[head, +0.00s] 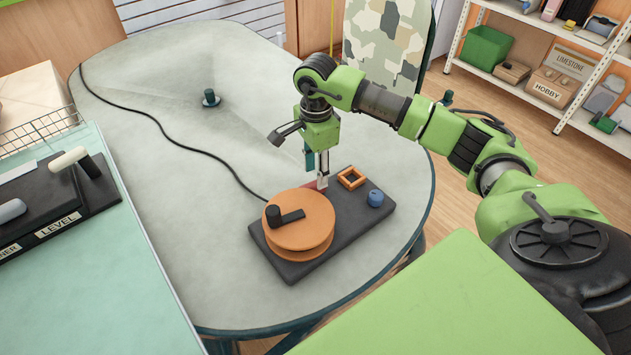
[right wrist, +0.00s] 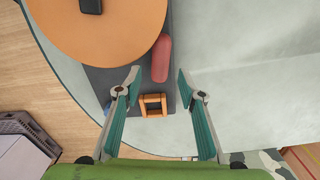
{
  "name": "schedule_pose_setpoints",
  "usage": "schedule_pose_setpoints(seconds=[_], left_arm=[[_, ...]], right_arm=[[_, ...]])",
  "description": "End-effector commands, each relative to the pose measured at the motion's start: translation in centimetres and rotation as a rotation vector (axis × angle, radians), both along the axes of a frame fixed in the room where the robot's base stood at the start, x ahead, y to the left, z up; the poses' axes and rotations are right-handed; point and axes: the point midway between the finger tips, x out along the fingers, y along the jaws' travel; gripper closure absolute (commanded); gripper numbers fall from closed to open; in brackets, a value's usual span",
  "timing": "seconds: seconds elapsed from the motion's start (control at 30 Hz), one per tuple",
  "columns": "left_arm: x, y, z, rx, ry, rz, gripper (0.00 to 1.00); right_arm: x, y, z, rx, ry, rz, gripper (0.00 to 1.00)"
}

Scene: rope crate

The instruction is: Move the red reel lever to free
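The orange reel (head: 300,225) sits on a dark base plate (head: 345,228) on the grey table. The red reel lever (right wrist: 161,58) shows beside the reel's rim in the right wrist view. In the head view only a little of the lever (head: 313,185) shows, behind my fingers. My right gripper (head: 316,183) points down at the plate next to the reel. In the right wrist view the right gripper (right wrist: 158,78) is open, with the lever's near end between its fingertips and gaps on both sides. My left gripper is not in view.
An orange square frame (head: 351,178) and a blue knob (head: 375,198) stand on the plate close to my right gripper. A black cord (head: 165,129) runs from the reel across the table. A dark peg (head: 210,98) stands farther back. The table's left part is mostly clear.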

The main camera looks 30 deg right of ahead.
Motion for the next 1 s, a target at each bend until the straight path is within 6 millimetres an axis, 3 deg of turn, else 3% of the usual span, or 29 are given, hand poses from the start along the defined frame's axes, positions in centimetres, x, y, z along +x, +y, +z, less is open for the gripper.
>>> schedule_pose_setpoints(seconds=[0.1,0.3,0.67,0.7,0.83,1.0], left_arm=[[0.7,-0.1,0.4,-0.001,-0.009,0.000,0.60],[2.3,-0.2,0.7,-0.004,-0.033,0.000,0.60],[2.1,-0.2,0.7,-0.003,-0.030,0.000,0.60],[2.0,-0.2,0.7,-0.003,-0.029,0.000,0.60],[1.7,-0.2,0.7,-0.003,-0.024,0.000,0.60],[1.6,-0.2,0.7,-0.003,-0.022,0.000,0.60]], right_arm=[[-0.1,0.0,-2.3,0.000,0.004,-0.002,0.64],[0.0,0.1,-4.6,0.001,0.001,0.000,0.64],[0.0,0.0,-5.3,0.000,0.000,-0.001,0.64],[0.0,0.0,-5.3,0.000,0.000,-0.001,0.67],[0.0,0.0,-5.3,0.000,0.000,-0.001,1.00],[0.0,0.0,-5.3,0.000,0.000,-0.002,1.00]])
